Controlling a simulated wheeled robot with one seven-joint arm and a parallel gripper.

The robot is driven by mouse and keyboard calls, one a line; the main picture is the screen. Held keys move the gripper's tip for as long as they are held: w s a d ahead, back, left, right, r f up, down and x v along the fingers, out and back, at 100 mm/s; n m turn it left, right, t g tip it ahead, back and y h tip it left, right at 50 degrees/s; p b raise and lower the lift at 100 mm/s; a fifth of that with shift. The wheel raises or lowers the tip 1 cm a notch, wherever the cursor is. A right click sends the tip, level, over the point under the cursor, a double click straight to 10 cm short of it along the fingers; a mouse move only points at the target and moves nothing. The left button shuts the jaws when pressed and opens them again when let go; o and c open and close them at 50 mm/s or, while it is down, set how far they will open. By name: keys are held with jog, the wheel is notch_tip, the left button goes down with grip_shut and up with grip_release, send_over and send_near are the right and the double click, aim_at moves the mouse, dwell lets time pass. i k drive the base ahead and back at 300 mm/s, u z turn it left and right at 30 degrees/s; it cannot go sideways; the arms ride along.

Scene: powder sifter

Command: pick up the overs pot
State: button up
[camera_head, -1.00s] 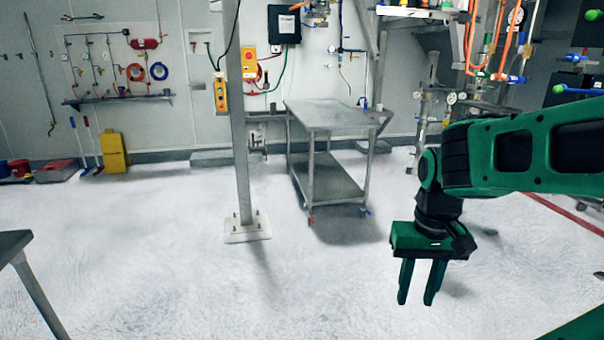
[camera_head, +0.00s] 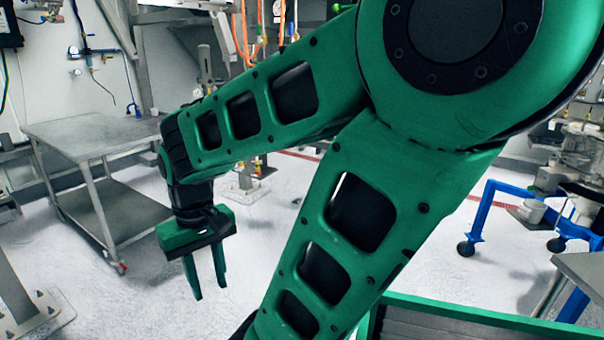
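My gripper (camera_head: 208,284) hangs pointing down at the left of the head view, over the pale floor. Its two fingers are apart with nothing between them. A small grey metal pot (camera_head: 531,211) shows at the right, by a blue wheeled frame, far from my gripper. I cannot tell for sure that it is the overs pot. My green arm crosses the middle of the view and hides much of what is behind it.
A steel trolley (camera_head: 85,137) stands at the left behind my gripper. The blue wheeled frame (camera_head: 478,215) is at the right, with a grey table (camera_head: 584,277) at the right edge. A post foot (camera_head: 38,318) is at lower left. Pale floor lies open between.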

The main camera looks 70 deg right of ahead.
aim_at(532, 210)
jog(key=z, duration=2.75)
jog(key=i, duration=2.45)
jog(key=z, duration=2.2)
